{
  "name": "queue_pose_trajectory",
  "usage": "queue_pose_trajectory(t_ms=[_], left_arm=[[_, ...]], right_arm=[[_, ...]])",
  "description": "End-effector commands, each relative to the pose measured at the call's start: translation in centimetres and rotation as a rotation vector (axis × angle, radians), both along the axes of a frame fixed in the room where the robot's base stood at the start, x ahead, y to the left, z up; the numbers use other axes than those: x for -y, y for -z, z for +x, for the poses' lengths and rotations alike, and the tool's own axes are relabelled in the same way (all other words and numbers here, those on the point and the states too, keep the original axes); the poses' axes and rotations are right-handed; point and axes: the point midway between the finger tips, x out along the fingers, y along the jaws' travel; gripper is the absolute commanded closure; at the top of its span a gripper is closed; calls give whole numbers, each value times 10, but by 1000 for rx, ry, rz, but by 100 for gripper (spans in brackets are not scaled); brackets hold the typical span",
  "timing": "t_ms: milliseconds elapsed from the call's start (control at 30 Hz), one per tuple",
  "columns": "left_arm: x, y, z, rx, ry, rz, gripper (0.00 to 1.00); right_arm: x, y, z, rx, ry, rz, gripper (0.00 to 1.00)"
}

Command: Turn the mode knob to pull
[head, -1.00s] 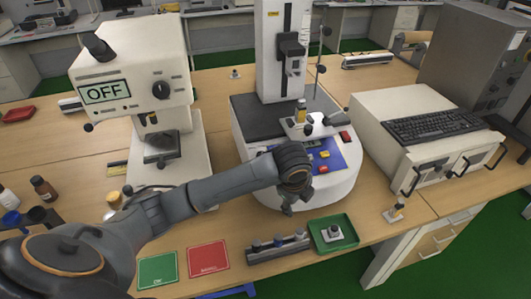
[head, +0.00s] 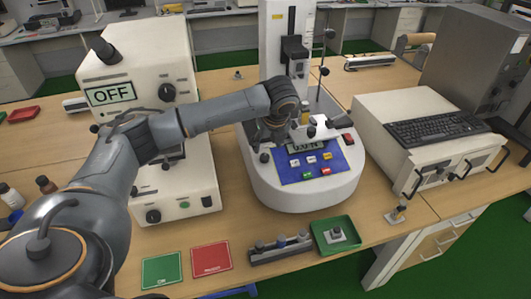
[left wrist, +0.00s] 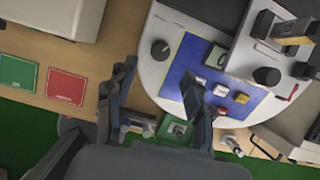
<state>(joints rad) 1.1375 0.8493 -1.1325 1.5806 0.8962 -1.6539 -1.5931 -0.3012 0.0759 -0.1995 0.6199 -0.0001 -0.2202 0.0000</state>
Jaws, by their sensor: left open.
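A white tester with a round base (head: 310,197) stands at the middle of the bench. Its blue panel (head: 328,165) carries several coloured buttons and a small display. A black knob (head: 264,157) sits left of the blue panel; it shows whole in the left wrist view (left wrist: 160,49). I cannot read any mode labels around it. My left gripper (head: 272,136) is above the tester's left side, near the knob. In the left wrist view its fingers (left wrist: 160,92) are spread apart and empty, with the knob beyond them. My right gripper is not in view.
A white machine with an OFF display (head: 111,94) stands left. A green tray (head: 335,247) and a grey fixture rack (head: 281,250) lie in front, beside red (head: 211,259) and green (head: 161,270) mats. A white case with a keyboard (head: 432,126) is on the right.

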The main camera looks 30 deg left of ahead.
Motion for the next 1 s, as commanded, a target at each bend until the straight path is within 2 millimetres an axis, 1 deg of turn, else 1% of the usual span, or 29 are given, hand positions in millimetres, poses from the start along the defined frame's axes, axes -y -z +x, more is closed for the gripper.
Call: queue_pose_trajectory(t_ms=[33,100,200,300,500,767,800,867,900,967,1000], left_arm=[[-4,10,2,-3,-2,1,48],[-8,23,6,-2,0,1,48],[-13,41,10,-2,-1,0,48],[-17,53,15,0,-1,0,48],[-21,67,18,1,1,0,48],[-21,69,19,2,2,0,48],[-21,69,19,2,1,0,50],[-21,69,19,2,1,0,62],[-21,69,19,2,1,0,70],[-21,69,19,2,1,0,82],[-21,69,19,2,1,0,91]], right_arm=[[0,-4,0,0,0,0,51],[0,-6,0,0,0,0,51],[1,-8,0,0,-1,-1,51],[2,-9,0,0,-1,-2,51],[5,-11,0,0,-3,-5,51],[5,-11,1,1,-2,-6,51],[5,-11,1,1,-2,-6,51],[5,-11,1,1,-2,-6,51],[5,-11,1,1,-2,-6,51],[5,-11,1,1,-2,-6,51],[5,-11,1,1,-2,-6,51]])
